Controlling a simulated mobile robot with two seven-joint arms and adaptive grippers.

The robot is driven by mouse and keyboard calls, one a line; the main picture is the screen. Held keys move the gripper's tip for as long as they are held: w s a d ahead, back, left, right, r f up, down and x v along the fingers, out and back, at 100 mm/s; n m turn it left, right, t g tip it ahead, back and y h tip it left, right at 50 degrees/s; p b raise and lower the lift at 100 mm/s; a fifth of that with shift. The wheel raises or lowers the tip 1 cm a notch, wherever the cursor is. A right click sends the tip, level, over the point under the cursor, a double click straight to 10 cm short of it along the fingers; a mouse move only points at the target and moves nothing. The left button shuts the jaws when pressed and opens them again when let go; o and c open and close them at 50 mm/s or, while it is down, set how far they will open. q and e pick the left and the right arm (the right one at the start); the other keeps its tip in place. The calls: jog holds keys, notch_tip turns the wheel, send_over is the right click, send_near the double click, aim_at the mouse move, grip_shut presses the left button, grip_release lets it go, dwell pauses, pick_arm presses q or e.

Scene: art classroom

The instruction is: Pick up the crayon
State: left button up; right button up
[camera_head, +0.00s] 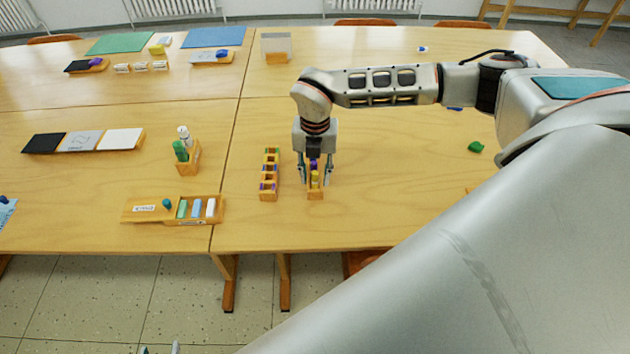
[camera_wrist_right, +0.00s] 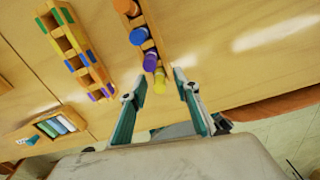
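A narrow wooden holder (camera_head: 315,196) stands on the table with upright crayons in a row. In the right wrist view I see orange (camera_wrist_right: 126,7), blue (camera_wrist_right: 138,36), purple (camera_wrist_right: 150,62) and yellow (camera_wrist_right: 159,84) crayons. My right gripper (camera_head: 314,183) points down over this holder, fingers apart. The yellow crayon (camera_head: 315,178) stands between its fingertips, with no visible grip on it. The purple one (camera_head: 313,163) is partly hidden by the gripper. Only the tips of my left gripper (camera_head: 160,349) show at the bottom edge, apart and empty, away from the table.
A wooden box (camera_head: 188,168) with bottles and a tray (camera_head: 131,213) with coloured sticks are further left. A green lump (camera_head: 475,147) lies to the right. The table between is clear.

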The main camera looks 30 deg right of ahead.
grip_shut()
dwell(0.3)
